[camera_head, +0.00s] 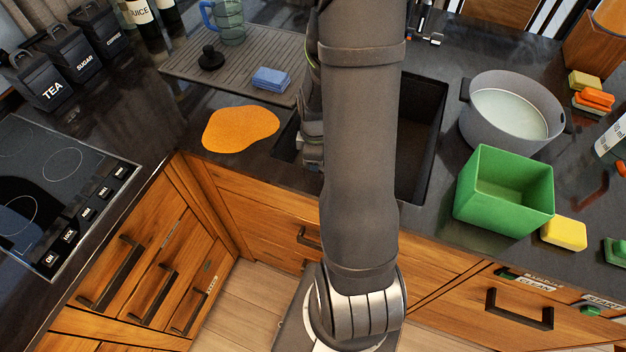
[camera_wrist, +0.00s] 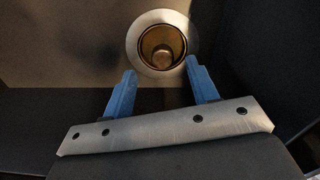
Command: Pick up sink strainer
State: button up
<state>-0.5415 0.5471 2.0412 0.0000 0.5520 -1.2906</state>
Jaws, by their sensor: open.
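In the wrist view a round metal piece with a pale rim and a gold-brown hollow (camera_wrist: 161,42) sits in the sink floor. It looks like the sink strainer in the drain, but I cannot tell strainer and drain apart. My gripper (camera_wrist: 161,66) is open and empty, its two blue fingers spread, with the tips near the lower edge of the rim. I cannot tell the height between them. In the head view my arm covers much of the sink (camera_head: 424,140) and hides the strainer and the gripper tips.
The sink walls stand close around my gripper. Left of the sink are an orange cloth (camera_head: 240,128) and a drying board (camera_head: 185,66) with a blue sponge (camera_head: 271,79) and a black knobbed piece (camera_head: 211,58). Right are a grey pot (camera_head: 480,125) and a green bin (camera_head: 490,205).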

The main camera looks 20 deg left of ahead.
jog(key=shift+s+a+f, duration=0.1)
jog(key=shift+f, duration=1.1)
jog(key=shift+s+a+f, duration=0.1)
jog(key=shift+f, duration=1.1)
grip_shut()
